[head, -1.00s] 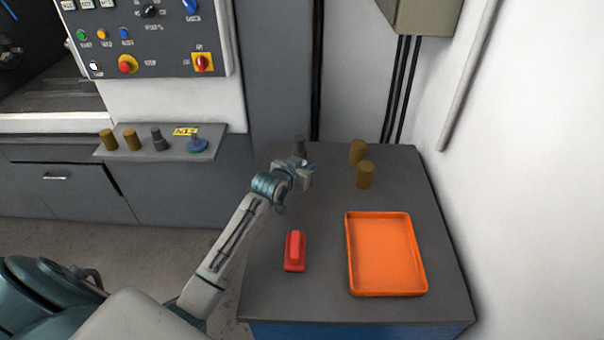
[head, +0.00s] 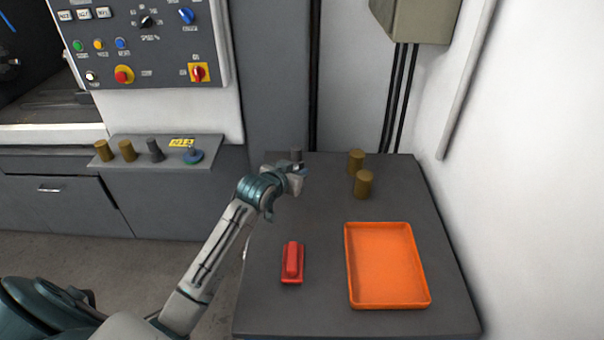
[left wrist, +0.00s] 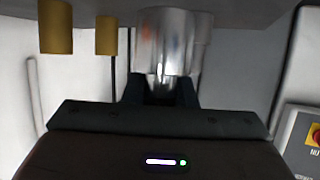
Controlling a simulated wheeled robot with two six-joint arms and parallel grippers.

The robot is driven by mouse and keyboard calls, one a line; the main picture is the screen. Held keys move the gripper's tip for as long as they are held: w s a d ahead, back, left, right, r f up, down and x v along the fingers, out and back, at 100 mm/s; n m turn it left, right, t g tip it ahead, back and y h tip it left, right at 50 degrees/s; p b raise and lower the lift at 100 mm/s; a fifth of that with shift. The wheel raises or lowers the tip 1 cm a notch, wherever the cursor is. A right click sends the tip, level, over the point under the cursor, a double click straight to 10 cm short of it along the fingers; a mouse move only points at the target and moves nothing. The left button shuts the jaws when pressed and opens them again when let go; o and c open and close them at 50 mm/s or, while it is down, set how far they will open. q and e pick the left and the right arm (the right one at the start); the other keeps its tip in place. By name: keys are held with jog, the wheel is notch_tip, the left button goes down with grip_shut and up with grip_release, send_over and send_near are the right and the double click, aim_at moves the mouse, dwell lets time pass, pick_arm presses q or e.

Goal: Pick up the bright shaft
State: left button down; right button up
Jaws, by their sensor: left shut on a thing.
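The bright shaft (left wrist: 172,42) is a shiny silver metal cylinder in the left wrist view, between the fingers of my left gripper (left wrist: 165,92). The gripper is shut on it. In the head view my left gripper (head: 297,181) is over the back left part of the grey table. There the shaft is small and mostly hidden by the gripper, and I cannot tell whether it touches the table. My right gripper is not in view.
A dark grey cylinder (head: 296,155) shows just behind the gripper. Two brass cylinders (head: 356,161) (head: 364,184) stand to its right. An orange tray (head: 387,298) is empty at the front right, with a red object (head: 292,262) left of it. A side shelf (head: 215,146) holds several parts.

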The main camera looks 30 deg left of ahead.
pick_arm(q)
jog(key=s+a+r+b, duration=0.1)
jog(key=s+a+b, duration=0.1)
jog(key=s, duration=1.1)
jog(key=shift+r+b, duration=0.25)
jog(key=shift+b, duration=0.1)
